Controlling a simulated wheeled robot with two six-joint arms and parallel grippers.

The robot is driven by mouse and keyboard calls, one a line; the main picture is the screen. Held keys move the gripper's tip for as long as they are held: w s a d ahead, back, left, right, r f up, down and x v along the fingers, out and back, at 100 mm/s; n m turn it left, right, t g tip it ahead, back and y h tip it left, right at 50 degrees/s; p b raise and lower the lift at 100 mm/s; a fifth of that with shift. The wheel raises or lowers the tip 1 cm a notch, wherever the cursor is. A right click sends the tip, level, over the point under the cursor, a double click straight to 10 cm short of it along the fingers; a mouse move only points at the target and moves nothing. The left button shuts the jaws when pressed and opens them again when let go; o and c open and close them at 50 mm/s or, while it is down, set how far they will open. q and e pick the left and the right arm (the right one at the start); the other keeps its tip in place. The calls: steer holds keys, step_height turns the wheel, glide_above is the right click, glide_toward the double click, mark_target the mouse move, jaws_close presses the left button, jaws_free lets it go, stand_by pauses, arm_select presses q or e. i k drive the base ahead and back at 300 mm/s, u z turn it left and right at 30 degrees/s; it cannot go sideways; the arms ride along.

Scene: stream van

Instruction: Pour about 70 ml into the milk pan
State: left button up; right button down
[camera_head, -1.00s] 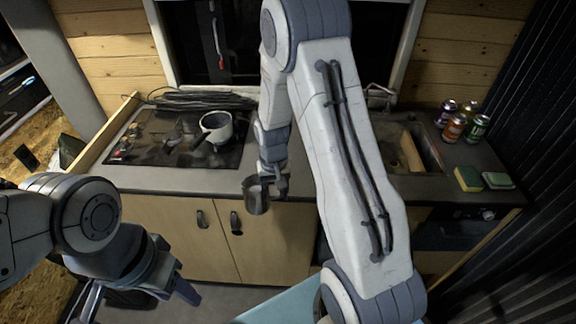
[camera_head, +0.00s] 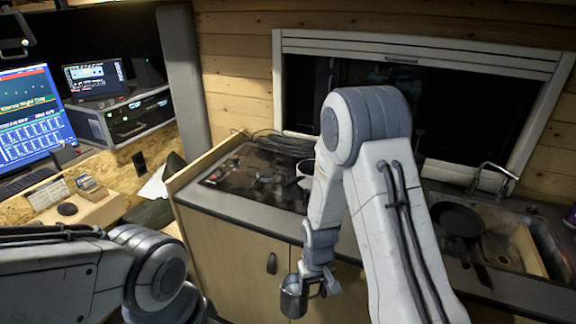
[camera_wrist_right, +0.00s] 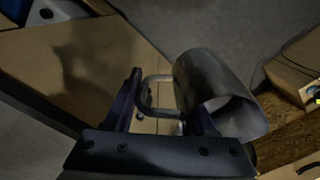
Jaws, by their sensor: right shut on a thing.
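My right gripper (camera_head: 319,281) is shut on a small metal mug (camera_head: 292,298) in front of the counter's cabinet doors. In the right wrist view the mug (camera_wrist_right: 208,85) has its handle between the fingers (camera_wrist_right: 160,100); its contents cannot be made out. The mug is apart from the pan, nearer to me and lower in the picture. My left arm comes in at lower left, but its gripper fingers are out of frame.
A dark frying pan (camera_head: 458,220) lies by the sink (camera_head: 520,250) at right. The counter edge (camera_head: 235,212) and a wooden side board (camera_head: 205,163) border the hob. Monitors (camera_head: 35,115) and a desk with small items stand at left.

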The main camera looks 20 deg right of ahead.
mark_target(305, 168)
steer(key=u, duration=1.85)
steer(key=k, duration=0.3)
steer(key=z, duration=1.55)
steer(key=i, duration=0.5)
steer(key=u, duration=0.05)
